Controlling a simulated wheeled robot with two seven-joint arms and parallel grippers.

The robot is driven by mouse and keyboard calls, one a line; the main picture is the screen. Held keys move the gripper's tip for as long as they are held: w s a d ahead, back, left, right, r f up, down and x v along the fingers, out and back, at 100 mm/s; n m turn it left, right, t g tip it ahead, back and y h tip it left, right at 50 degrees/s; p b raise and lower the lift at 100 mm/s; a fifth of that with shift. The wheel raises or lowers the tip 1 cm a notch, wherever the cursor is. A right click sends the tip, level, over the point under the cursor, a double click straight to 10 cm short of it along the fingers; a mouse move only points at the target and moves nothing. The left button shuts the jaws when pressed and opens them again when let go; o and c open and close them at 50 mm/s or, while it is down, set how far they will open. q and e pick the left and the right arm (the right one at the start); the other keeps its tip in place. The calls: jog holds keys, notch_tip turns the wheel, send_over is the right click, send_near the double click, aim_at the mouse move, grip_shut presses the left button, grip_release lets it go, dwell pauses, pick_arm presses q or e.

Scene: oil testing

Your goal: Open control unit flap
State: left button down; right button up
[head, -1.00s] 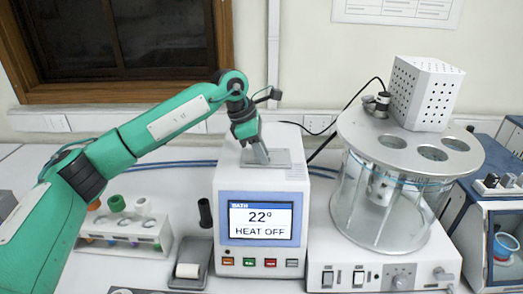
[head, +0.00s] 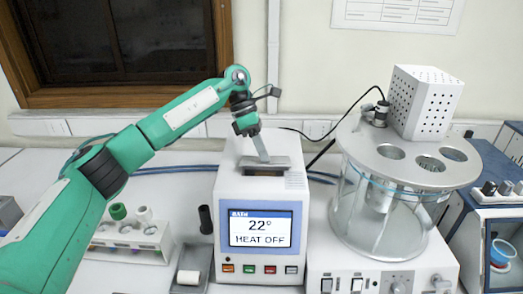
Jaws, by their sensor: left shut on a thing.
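The control unit (head: 229,193) is a white box with a screen reading "BATH 22° HEAT OFF". Its grey flap (head: 280,161) is on the top face and looks tilted up, with a dark gap under its front edge. My left gripper (head: 263,156) comes down from above with its fingers at the flap and is shut on it. The fingers hide part of the flap, and the exact grip point is hard to see. My right gripper is not in view.
A glass bath with a round metal lid (head: 364,150) and a perforated white box (head: 425,100) stands close on the right. A white tube rack (head: 150,240) and a small roller device (head: 195,262) are on the left. Blue hoses run behind the unit.

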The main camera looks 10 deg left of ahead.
pick_arm(q)
jog(key=shift+w+a+r+n+g+p, duration=0.1)
jog(key=shift+w+r+n+g+p, duration=0.2)
jog(key=shift+w+r+g+p, duration=0.5)
jog(key=shift+g+h+p, duration=0.4)
jog(key=shift+g, duration=0.2)
jog(key=p, duration=0.1)
jog(key=w+g+p, duration=0.1)
jog(key=p, duration=0.1)
jog(key=shift+a+r, duration=0.15)
jog(key=shift+r, duration=0.05)
jog(key=shift+w+n+g+h+p, duration=0.2)
jog(key=shift+n+g+h+p, duration=0.15)
jog(key=shift+p, duration=0.85)
jog(key=shift+f, duration=0.1)
jog(key=c, duration=1.6)
grip_release()
jog(key=shift+o, duration=0.2)
